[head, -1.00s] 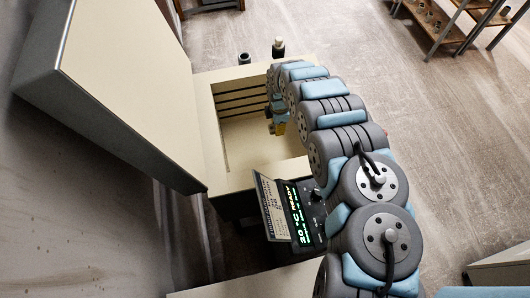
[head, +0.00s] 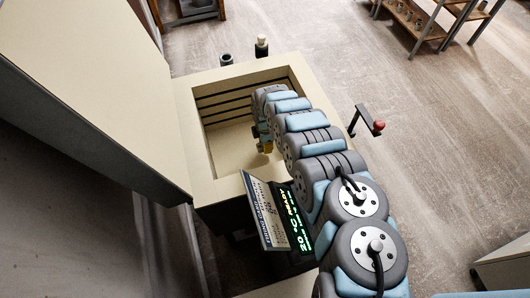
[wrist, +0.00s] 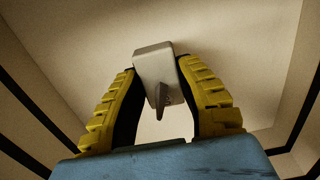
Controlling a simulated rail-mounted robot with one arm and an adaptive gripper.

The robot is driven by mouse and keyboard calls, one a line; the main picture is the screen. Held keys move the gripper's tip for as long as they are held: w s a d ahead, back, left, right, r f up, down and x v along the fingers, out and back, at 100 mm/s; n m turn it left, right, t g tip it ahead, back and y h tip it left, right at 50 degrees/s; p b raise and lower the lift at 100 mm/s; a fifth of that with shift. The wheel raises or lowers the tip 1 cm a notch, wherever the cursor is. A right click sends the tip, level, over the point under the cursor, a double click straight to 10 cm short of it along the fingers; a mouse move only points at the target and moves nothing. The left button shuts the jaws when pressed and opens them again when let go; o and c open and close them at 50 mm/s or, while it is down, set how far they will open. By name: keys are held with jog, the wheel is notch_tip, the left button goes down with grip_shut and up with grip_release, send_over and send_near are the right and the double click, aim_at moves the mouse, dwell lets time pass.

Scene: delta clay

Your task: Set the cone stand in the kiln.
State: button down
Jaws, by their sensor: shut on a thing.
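The kiln (head: 182,108) stands open at the top, with its lid (head: 90,80) raised at the left. My arm reaches over its right rim, and my gripper (head: 267,147) is down inside the chamber. In the wrist view my gripper (wrist: 160,95) has its yellow ribbed fingers shut on the cone stand (wrist: 152,62), a small pale block with a pointed grey piece. The kiln floor (wrist: 225,40) lies behind it. I cannot tell whether the stand touches the floor. In the head view the stand is not clearly visible.
A control panel (head: 290,215) with a green readout and a printed card (head: 264,212) sit on the kiln's front. A red-knobbed handle (head: 378,126) sticks out at the right. A dark cup (head: 226,59) and a white-capped bottle (head: 262,46) stand behind. A shelf (head: 420,20) is far right.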

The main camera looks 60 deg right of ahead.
jog(key=shift+f+b, duration=1.15)
jog(key=shift+f, duration=1.25)
jog(key=shift+f, duration=0.2)
jog(key=c, duration=0.8)
grip_release()
jog(key=shift+r, duration=0.1)
notch_tip(320, 180, up, 4)
jog(key=p, duration=0.2)
jog(key=shift+p, duration=0.3)
jog(key=shift+r+p, duration=1.35)
jog(key=shift+r, duration=2.8)
